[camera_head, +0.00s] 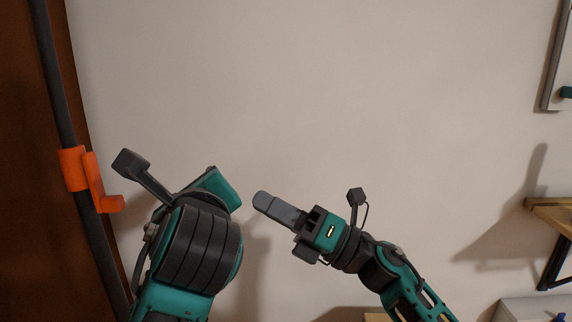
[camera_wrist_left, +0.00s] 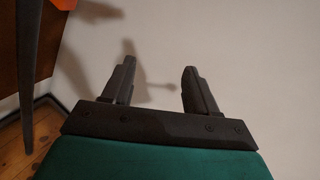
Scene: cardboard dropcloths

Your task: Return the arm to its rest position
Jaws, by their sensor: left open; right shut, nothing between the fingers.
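My right gripper (camera_head: 270,207) is raised in front of the pale wall in the head view. Its grey fingers are together, with nothing between them, and point up and to the left. My left arm comes in from the lower left of the head view; its wrist is raised, and its fingers are hidden there. In the left wrist view my left gripper (camera_wrist_left: 158,75) is open and empty, its two dark fingers apart against the pale wall.
A dark pole (camera_head: 57,100) with an orange clamp (camera_head: 75,169) stands at the left by a brown panel (camera_head: 25,180). A wooden shelf (camera_head: 550,207) on a dark bracket is at the right. A wooden floor (camera_wrist_left: 45,135) shows low in the left wrist view. The wall's middle is bare.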

